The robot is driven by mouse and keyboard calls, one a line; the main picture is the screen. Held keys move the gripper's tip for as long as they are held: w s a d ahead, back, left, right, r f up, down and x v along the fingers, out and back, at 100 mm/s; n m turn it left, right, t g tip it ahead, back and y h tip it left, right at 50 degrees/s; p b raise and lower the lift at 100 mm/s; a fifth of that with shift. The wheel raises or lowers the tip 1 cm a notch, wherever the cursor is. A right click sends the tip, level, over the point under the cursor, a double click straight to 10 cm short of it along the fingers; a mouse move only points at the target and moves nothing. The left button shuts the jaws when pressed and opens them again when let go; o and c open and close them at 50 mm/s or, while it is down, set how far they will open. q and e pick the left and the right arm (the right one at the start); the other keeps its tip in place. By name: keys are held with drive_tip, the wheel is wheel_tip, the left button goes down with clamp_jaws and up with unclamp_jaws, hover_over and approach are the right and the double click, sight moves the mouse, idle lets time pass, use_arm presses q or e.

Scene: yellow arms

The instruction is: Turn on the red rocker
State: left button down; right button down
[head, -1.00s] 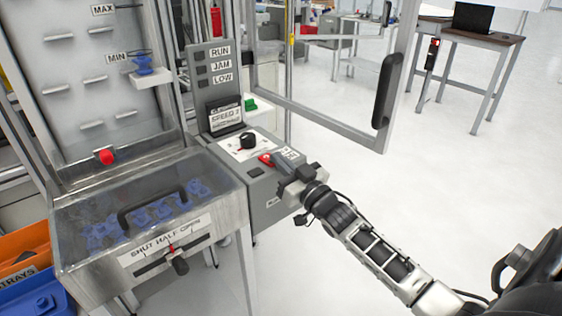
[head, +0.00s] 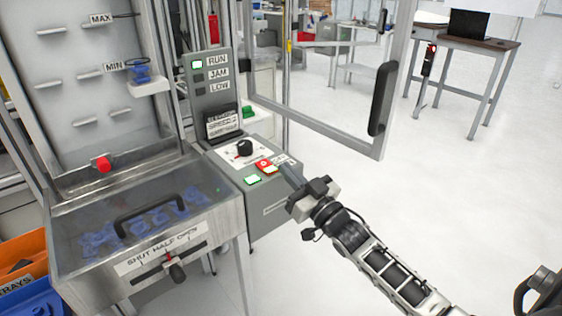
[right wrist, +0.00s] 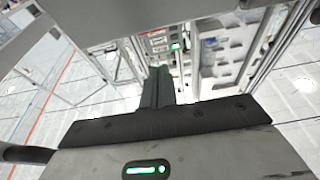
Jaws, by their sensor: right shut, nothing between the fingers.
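The red rocker (head: 263,164) is on the sloped top of the grey control box (head: 277,208), right of the black knob (head: 244,147). A small lit patch shows at its lower right edge. My right gripper (head: 287,172) is shut and empty, with its fingertips just right of the red rocker and apart from it as far as I can tell. In the right wrist view its closed fingers (right wrist: 158,87) point at the panel.
The RUN lamp (head: 197,64) glows green; JAM and LOW are dark. A pale green lit button (head: 253,180) is on the box. A clear-lidded bin (head: 125,262) stands left, and an open framed door with a black handle (head: 383,98) stands right.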

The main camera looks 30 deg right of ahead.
drive_tip(key=f+v, duration=0.1)
drive_tip(key=v, duration=0.5)
drive_tip(key=shift+b, duration=0.4)
drive_tip(key=shift+w, duration=0.1)
drive_tip(key=s+a+f+n+g, duration=0.1)
drive_tip(key=s+a+f+g, duration=0.9)
drive_tip(key=s+a+f, duration=0.7)
drive_tip(key=shift+a+f+g, duration=0.3)
drive_tip(key=shift+a+f, duration=0.15)
drive_tip(key=shift+f, duration=0.25)
